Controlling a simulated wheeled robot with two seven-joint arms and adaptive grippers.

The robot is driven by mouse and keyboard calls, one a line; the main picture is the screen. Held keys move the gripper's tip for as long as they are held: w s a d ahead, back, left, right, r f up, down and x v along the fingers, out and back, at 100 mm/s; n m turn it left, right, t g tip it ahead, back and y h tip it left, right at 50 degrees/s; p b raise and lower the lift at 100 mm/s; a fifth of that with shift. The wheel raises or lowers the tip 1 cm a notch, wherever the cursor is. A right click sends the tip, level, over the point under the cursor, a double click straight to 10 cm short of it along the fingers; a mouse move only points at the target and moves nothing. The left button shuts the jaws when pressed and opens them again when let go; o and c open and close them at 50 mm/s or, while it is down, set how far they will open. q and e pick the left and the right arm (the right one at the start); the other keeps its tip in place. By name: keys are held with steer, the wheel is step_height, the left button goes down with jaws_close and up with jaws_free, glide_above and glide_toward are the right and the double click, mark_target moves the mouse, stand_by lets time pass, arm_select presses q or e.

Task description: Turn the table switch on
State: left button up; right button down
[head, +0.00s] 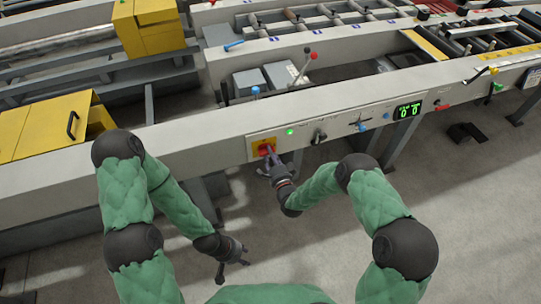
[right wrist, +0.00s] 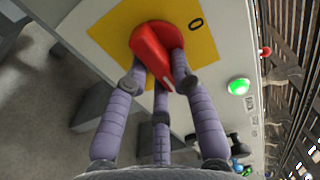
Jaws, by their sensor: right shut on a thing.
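The table switch (head: 266,149) is a red rotary handle on a yellow plate on the front face of the beam. In the right wrist view the red handle (right wrist: 152,48) slants down to the right, and a "0" is printed on the yellow plate (right wrist: 105,30). My right gripper (head: 267,160) is at the switch, its purple fingers (right wrist: 158,74) closed around the handle, one on each side and one below. My left gripper (head: 234,272) hangs low over the floor, away from the table, with its fingers spread and empty.
A lit green lamp (head: 290,132) sits right of the switch, followed by a black knob (head: 319,136) and a green digital display (head: 408,111). A red-knobbed lever (head: 307,62) stands behind the beam. The floor before the table is largely clear.

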stand_by(0.5)
steer(key=c, duration=1)
jaws_free()
steer(key=shift+c, duration=0.2)
steer(key=v, duration=1.2)
